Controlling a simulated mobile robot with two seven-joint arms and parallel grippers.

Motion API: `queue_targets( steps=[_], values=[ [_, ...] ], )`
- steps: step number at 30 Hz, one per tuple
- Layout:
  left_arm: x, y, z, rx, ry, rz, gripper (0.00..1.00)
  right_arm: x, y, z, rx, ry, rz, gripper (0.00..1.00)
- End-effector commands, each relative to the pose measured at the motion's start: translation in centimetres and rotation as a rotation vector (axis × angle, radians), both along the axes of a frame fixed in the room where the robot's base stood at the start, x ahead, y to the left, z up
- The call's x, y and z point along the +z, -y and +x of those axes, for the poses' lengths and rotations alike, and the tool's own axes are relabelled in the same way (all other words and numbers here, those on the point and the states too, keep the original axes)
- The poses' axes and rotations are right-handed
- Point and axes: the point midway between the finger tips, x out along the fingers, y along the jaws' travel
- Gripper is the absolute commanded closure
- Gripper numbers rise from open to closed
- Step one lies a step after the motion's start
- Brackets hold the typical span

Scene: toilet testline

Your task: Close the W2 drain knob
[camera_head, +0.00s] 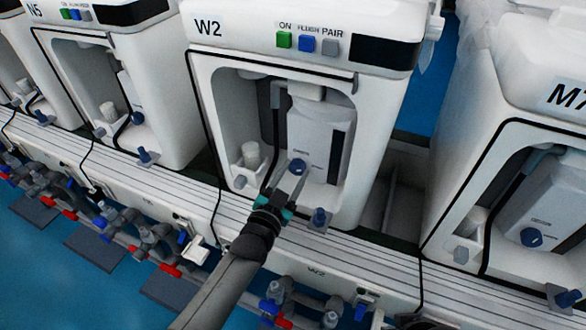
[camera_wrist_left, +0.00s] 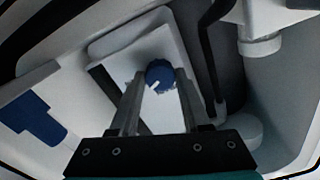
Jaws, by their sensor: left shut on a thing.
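The W2 station (camera_head: 300,70) stands in the middle of the head view, with its label at the upper left of its front panel. A blue knob (camera_head: 298,166) sits on the grey-white unit inside its open bay. My left gripper (camera_head: 291,178) reaches into the bay from below and is shut on this knob. In the left wrist view the blue knob (camera_wrist_left: 160,75) with a white mark lies between the tips of my left gripper (camera_wrist_left: 159,84). Which way the knob's mark stands for closed cannot be told. My right gripper is not in view.
A second blue knob (camera_head: 319,217) stands on the ledge below the bay. A white capped fitting (camera_head: 250,155) stands at the bay's left. Green, blue and grey buttons (camera_head: 307,43) are on the panel. Stations N5 (camera_head: 130,90) and M7 (camera_head: 520,180) flank W2.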

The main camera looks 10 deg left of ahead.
Motion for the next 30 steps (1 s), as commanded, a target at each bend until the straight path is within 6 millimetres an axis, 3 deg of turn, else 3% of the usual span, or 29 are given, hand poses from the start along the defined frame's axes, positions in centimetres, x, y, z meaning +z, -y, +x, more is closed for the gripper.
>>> queue_targets(
  steps=[13,30],
  values=[
    [0.0,0.0,0.0,0.000,-0.113,-0.409,1.00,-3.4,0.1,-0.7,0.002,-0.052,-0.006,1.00],
    [-0.1,0.0,0.0,0.000,-0.243,-0.894,1.00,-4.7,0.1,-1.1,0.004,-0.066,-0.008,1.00]
  ],
)
